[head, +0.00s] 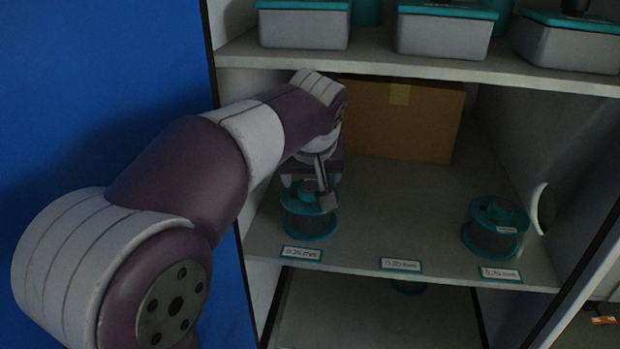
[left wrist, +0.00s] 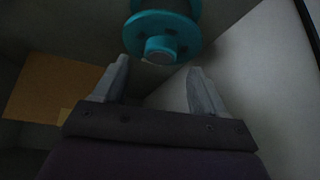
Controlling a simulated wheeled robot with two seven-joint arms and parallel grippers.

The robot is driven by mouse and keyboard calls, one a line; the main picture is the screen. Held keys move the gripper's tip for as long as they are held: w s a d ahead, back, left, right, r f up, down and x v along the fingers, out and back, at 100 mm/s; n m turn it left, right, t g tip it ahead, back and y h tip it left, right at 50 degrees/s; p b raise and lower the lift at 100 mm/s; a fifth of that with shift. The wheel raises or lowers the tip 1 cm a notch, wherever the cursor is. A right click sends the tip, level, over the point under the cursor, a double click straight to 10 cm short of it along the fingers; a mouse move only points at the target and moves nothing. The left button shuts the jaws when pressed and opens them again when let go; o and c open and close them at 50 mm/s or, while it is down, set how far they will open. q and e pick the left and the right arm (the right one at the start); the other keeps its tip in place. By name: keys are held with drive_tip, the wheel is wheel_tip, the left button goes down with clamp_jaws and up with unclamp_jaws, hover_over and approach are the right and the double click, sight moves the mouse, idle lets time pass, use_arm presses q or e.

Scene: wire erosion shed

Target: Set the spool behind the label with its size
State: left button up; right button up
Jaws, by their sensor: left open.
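My left gripper (head: 318,197) is open at the left spool on the middle shelf. That teal-flanged spool (head: 309,225) stands upright behind the left label (head: 302,254). In the left wrist view the spool (left wrist: 162,32) lies just past the open fingertips (left wrist: 158,75), not clasped; whether a finger touches it I cannot tell. A second teal spool (head: 494,229) stands behind the right label (head: 500,274). The middle label (head: 400,265), which seems to read 0.20 mm, has bare shelf behind it. The other labels' print is too blurred to read surely. My right gripper is out of view.
A cardboard box (head: 402,120) stands at the back of the middle shelf (head: 385,225); it also shows in the left wrist view (left wrist: 50,88). Grey bins with teal lids (head: 446,30) stand on the shelf above. Cabinet walls close both sides.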

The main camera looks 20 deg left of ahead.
use_arm(q)
drive_tip(key=p+v, duration=0.5)
drive_tip(key=v, duration=0.4)
drive_tip(key=shift+p, duration=0.4)
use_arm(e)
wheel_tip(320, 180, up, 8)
